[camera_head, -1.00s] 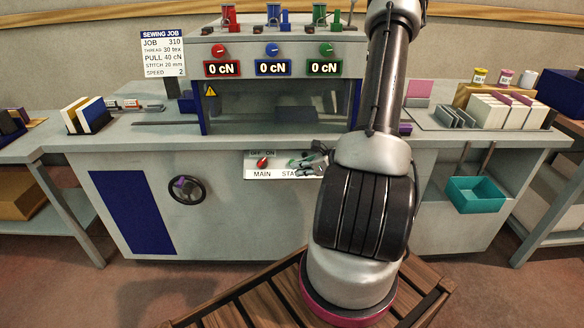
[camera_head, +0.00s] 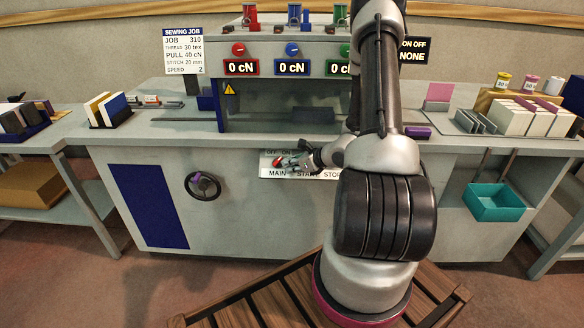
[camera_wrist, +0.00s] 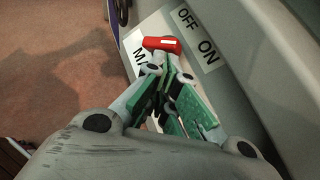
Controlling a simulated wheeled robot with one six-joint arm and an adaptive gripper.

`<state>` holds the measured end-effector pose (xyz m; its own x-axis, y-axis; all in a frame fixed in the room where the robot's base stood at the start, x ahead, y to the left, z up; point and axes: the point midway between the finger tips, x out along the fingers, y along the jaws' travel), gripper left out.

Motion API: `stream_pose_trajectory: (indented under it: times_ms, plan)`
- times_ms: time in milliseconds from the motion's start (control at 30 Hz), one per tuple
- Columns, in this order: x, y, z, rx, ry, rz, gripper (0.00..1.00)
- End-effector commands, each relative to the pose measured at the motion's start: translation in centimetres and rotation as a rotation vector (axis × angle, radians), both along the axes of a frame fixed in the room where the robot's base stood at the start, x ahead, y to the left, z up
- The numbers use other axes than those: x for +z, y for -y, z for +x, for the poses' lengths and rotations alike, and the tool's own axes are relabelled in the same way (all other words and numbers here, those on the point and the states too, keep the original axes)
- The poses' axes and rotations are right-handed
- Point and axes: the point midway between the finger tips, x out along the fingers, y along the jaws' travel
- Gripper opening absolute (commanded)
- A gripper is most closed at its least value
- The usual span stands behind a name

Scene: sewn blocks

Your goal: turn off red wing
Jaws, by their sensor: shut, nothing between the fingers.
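The red wing switch (camera_head: 277,161) is on the pale MAIN panel (camera_head: 270,174) on the machine's front, below the OFF and ON labels. In the wrist view the red wing (camera_wrist: 162,44) lies just beyond my fingertips, with a white mark on it. Which label it points at is unclear. My gripper (camera_head: 291,162) is just to the right of the wing in the head view. In the wrist view its green-padded fingers (camera_wrist: 171,66) are shut with nothing between them. Whether the tips touch the wing cannot be told. The gripper partly hides the panel.
The START and STOP labels (camera_head: 325,174) are right of MAIN, with their controls hidden by my gripper. A handwheel (camera_head: 203,186) is on the front at left. A teal bin (camera_head: 494,203) hangs at right. The table's front edge runs above the panel.

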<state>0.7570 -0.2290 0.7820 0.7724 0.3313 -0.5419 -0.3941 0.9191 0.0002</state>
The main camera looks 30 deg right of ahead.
Motion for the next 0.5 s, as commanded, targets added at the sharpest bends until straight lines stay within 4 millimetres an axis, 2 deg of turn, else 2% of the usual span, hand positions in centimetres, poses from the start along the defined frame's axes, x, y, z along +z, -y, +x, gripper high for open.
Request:
stream_pose_trajectory:
  times_ms: [500]
  plan:
    - [0.25,0.21,0.17,0.051,-0.022,-0.036,0.0]
